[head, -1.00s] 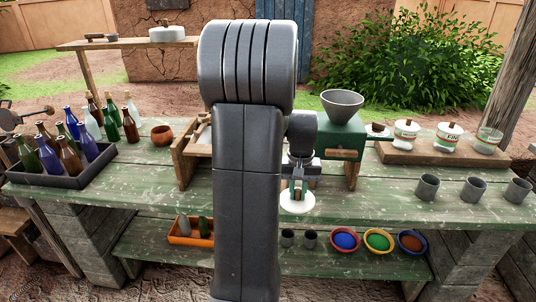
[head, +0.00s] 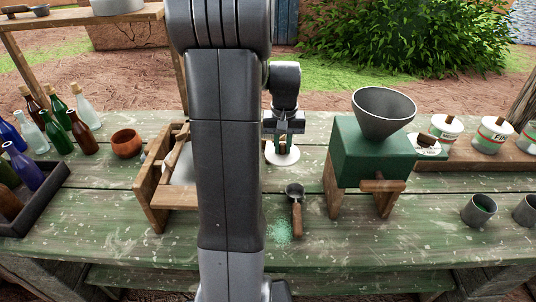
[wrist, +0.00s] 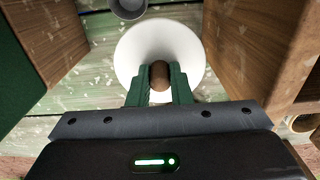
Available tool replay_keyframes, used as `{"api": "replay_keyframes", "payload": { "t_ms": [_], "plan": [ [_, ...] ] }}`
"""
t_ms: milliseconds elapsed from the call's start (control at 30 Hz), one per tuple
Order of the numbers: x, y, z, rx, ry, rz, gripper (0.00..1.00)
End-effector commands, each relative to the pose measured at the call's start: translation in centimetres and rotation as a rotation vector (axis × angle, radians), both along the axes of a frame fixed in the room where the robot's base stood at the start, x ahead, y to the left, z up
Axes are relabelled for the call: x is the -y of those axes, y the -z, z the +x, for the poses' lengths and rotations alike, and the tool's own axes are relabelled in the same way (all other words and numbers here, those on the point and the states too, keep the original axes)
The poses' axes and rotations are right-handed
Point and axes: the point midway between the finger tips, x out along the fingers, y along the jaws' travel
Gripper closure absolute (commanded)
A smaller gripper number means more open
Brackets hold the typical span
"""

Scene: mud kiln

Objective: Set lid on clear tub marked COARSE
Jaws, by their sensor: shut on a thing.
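My gripper (head: 283,139) is shut on the brown knob (wrist: 160,72) of a white round lid (head: 282,156). The lid hangs level over the green bench, left of the mill; the wrist view shows its white disc (wrist: 135,50) below the fingers. Several pale tubs with red and green labels stand at the right: one with a brown-knobbed lid (head: 446,128), another lidded one (head: 491,135) marked "FIN", and one cut by the right edge (head: 530,142). I cannot read COARSE on any tub, and the right-edge tub's top is only partly in view.
A green mill (head: 372,152) with a grey hopper stands between the lid and the tubs. A wooden frame (head: 152,195) is left of my arm. A scoop (head: 296,205) lies in front beside green powder (head: 281,232). Grey cups (head: 479,210) stand front right; bottles (head: 60,115) are left.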

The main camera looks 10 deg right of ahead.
Motion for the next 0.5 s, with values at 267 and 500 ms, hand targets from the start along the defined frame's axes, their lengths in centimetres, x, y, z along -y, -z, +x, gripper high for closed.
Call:
{"api": "replay_keyframes", "payload": {
  "t_ms": [267,500],
  "plan": [
    [0.0,4.6,-0.1,-0.005,0.000,0.001,1.00],
    [0.0,6.7,-0.1,-0.002,0.000,0.001,1.00]
  ]
}}
